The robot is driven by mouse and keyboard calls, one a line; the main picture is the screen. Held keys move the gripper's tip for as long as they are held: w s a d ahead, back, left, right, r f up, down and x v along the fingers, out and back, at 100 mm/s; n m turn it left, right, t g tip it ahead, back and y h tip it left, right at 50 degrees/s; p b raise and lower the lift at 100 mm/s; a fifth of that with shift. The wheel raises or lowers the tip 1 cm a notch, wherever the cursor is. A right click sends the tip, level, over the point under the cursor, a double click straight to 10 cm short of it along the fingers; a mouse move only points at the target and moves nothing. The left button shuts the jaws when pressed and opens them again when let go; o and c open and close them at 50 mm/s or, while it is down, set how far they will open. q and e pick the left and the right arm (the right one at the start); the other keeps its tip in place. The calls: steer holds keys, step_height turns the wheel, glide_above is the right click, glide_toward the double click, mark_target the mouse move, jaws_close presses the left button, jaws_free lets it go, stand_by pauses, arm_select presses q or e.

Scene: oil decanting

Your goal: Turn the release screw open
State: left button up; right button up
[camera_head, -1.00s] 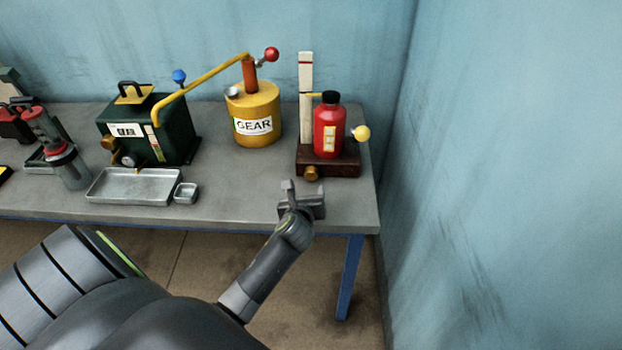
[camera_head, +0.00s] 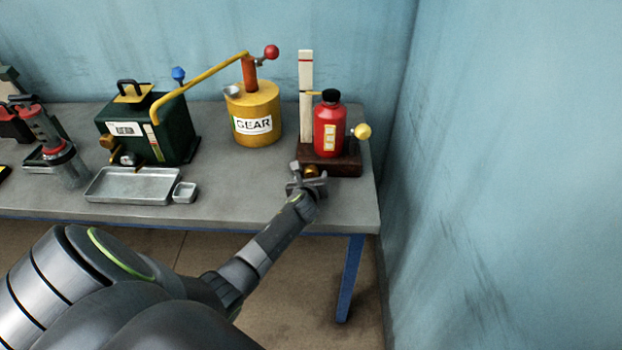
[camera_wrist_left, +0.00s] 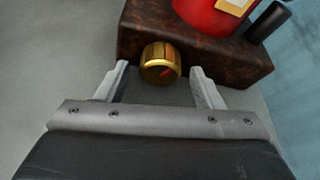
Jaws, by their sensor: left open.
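The release screw (camera_wrist_left: 160,63) is a brass knob with a red mark, on the front of a dark brown base block (camera_wrist_left: 135,34). In the head view the screw (camera_head: 311,171) shows just beyond my left gripper's fingers. The red bottle jack (camera_head: 329,130) with a black cap stands upright on the base (camera_head: 345,164). My left gripper (camera_head: 308,176) is open. In the left wrist view its two fingers (camera_wrist_left: 160,82) stand on either side of the screw, with gaps visible. Whether the fingertips reach fully around the screw is hard to tell. My right gripper is not in view.
A yellow GEAR can (camera_head: 253,112), a green box (camera_head: 147,128) and a metal tray (camera_head: 132,185) stand to the left. The blue wall closes the right side.

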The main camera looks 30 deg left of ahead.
arm_select(q)
steer(key=c, duration=1)
steer(key=shift+r+m+g+y+p, duration=0.3)
steer(key=shift+m+p, duration=0.3)
steer(key=shift+p, duration=0.55)
steer(key=shift+d+f+m+y+p, duration=0.1)
steer(key=shift+m+y+p, duration=0.3)
steer(key=shift+m+p, duration=0.3)
steer(key=shift+f+m+g+y, duration=0.2)
steer(key=shift+m+g+y, duration=0.2)
steer(key=shift+m+y, duration=0.15)
steer(key=o, duration=1)
